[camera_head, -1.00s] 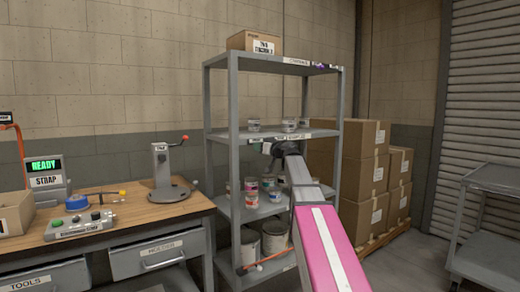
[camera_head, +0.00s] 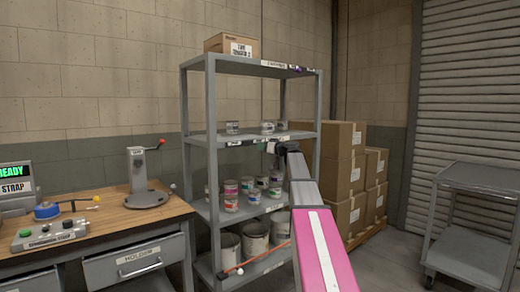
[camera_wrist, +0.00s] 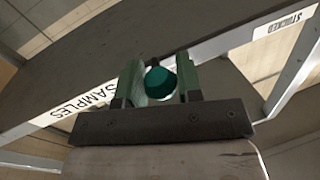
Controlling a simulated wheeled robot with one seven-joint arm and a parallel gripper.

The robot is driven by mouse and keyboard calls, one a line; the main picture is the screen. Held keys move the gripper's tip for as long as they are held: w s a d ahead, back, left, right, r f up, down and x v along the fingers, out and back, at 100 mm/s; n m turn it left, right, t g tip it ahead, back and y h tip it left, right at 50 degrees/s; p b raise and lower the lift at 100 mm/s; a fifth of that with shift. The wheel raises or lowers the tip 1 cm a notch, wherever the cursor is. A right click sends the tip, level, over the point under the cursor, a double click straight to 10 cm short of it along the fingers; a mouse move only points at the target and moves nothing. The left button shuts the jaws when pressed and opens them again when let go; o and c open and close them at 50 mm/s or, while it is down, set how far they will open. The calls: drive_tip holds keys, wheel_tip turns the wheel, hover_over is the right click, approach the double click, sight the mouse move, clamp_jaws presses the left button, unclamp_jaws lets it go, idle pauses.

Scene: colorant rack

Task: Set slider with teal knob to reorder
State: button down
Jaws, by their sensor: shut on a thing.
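The teal knob (camera_wrist: 160,82) is between the two green-padded fingers of my gripper (camera_wrist: 160,80) in the wrist view. The gripper is shut on it. The knob sits at the shelf's front edge strip, between a label reading SAMPLES (camera_wrist: 82,103) on the left and a label reading STOCKED (camera_wrist: 285,22) at the upper right. No REORDER label is legible. In the head view my gripper (camera_head: 281,148) is at the right part of the middle shelf's front edge (camera_head: 245,141). The knob cannot be made out there.
The grey rack holds several cans (camera_head: 230,195) below my gripper and a carton (camera_head: 232,44) on top. Stacked cartons (camera_head: 345,165) stand right of the rack, a workbench (camera_head: 115,212) left. A cart (camera_head: 470,225) stands far right.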

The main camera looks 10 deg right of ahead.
drive_tip(key=shift+w+d, duration=0.1)
drive_tip(key=shift+d, duration=0.15)
drive_tip(key=c, duration=0.8)
unclamp_jaws()
drive_tip(key=shift+d, duration=0.1)
drive_tip(key=v, duration=1)
drive_tip(key=shift+s+d, duration=0.15)
drive_tip(key=shift+s, duration=0.2)
